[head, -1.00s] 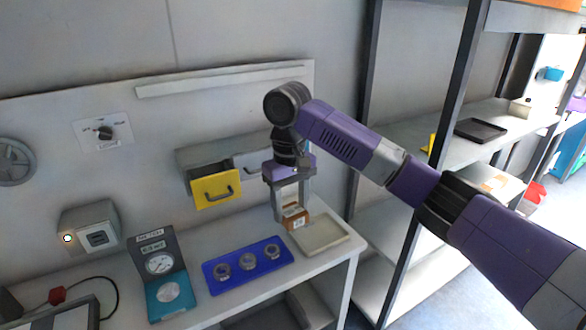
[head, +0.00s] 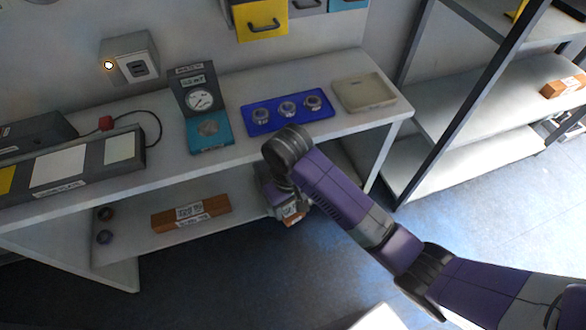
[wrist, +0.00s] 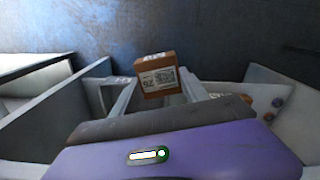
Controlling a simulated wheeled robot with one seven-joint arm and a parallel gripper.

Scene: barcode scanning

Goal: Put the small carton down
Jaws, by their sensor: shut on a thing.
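The small carton (head: 292,214) is orange-brown with a white label, and part of it is hidden behind my arm in the head view. In the wrist view the carton (wrist: 158,75) sits between the two finger ends, its printed label facing the camera. My gripper (head: 286,208) is shut on it. In the head view the gripper points down in front of the bench, below the top's front edge and near the right part of the lower shelf (head: 170,236). The wrist view shows dark floor beyond the carton.
On the bench top (head: 225,165) stand a dial gauge (head: 200,100), a blue tray (head: 252,127) with three metal rings and an empty beige tray (head: 364,93). A long brown box (head: 191,213) lies on the lower shelf. A rack (head: 470,150) stands at right.

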